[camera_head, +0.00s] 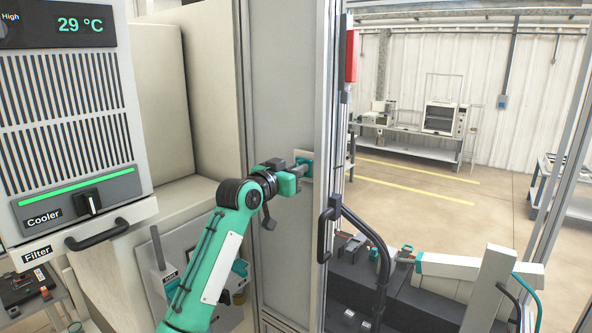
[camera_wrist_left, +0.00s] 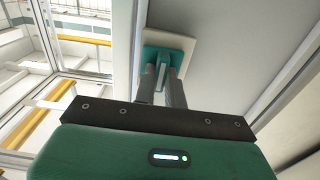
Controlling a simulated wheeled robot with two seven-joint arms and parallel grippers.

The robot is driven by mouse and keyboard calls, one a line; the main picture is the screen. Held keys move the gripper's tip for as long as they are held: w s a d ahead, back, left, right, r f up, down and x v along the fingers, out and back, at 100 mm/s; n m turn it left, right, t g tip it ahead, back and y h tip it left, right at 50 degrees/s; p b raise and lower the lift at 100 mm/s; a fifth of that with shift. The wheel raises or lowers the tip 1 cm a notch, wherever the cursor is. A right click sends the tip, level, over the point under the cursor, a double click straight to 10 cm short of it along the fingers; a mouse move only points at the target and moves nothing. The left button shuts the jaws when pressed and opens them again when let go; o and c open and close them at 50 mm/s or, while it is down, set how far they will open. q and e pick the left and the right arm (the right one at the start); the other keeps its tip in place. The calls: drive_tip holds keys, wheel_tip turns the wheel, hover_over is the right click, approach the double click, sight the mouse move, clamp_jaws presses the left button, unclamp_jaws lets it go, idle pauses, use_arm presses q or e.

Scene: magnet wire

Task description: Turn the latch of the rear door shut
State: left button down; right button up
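The latch of the rear door has a teal body with a pale lever on a light square plate (camera_wrist_left: 185,42), fixed to a tall grey door panel (camera_head: 285,75). My left gripper (camera_head: 300,170) reaches the latch from the left in the head view. In the left wrist view, its two dark fingers (camera_wrist_left: 162,82) lie one on each side of the latch lever (camera_wrist_left: 162,76), close against it. The fingers look shut on the lever, and they hide its lower part. In the head view, the gripper and wrist cover part of the latch. My right gripper is not in view.
A black pull handle (camera_head: 325,235) stands out right of the latch, near the metal frame. A cooler unit (camera_head: 75,100) with a filter handle (camera_head: 97,234) is at the left. Yellow-lined open floor and a bench (camera_head: 425,151) lie beyond the frame.

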use_arm(q)
drive_tip(key=m+b, duration=0.1)
drive_tip(key=m, duration=0.5)
drive_tip(key=m+b, duration=0.1)
drive_tip(key=m, duration=0.5)
drive_tip(key=m+b, duration=0.1)
drive_tip(key=m, duration=0.4)
drive_tip(key=shift+s+d+f+m, duration=0.1)
drive_tip(key=shift+d+f+m, duration=0.15)
drive_tip(key=shift+m, duration=0.15)
idle(0.4)
idle(0.3)
drive_tip(key=c, duration=1.5)
unclamp_jaws()
drive_tip(key=shift+o, duration=0.2)
